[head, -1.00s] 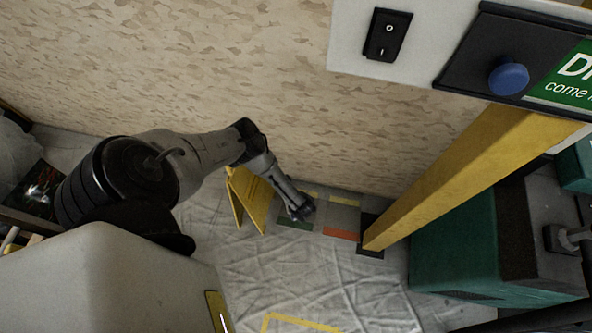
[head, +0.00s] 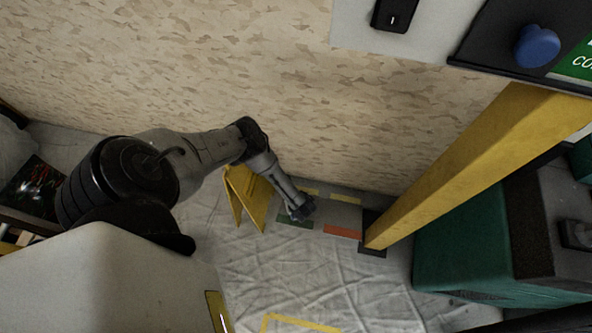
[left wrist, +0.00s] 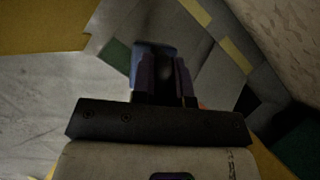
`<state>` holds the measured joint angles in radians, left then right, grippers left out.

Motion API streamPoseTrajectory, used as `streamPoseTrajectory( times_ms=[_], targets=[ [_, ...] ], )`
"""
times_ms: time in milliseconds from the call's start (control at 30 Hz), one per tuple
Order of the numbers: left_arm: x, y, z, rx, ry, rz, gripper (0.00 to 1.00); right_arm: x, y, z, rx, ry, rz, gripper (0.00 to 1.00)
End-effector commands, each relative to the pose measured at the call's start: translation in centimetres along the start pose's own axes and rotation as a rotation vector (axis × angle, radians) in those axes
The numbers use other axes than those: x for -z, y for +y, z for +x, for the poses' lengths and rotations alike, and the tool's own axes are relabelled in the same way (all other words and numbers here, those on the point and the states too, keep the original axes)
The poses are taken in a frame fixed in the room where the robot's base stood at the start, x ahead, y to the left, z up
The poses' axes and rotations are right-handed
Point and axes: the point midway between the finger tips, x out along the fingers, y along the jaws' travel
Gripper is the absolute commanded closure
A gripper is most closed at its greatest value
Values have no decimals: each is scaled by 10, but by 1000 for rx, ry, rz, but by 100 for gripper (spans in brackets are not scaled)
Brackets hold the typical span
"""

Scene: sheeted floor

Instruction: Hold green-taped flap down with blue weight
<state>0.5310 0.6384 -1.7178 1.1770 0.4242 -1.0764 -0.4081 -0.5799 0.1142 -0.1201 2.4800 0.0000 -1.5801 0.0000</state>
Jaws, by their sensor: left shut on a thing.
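My left gripper (head: 300,208) reaches down to the floor by the wall. In the left wrist view, its fingers (left wrist: 164,80) are shut on a blue weight (left wrist: 153,50), partly hidden by them. The green tape (head: 297,221) is just below the gripper in the head view; it also shows in the left wrist view (left wrist: 117,53), left of the weight. The grey flap (left wrist: 205,65) lies beneath the gripper. Whether the weight touches the flap, I cannot tell. My right gripper is not in view.
Orange tape (head: 342,232) and yellow tape (head: 346,199) lie nearby. A yellow folding sign (head: 247,198) stands close left of my gripper. A yellow post (head: 450,165) and green box (head: 460,240) are on the right. The wrinkled sheet (head: 300,270) in front is mostly clear.

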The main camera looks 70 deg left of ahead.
Motion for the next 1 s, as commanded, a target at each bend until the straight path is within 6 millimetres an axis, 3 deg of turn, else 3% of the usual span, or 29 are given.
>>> streamPoseTrajectory(
  times_ms=[1000],
  targets=[
    [16,0,28,1,-1,-1,100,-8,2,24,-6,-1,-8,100]
  ],
)
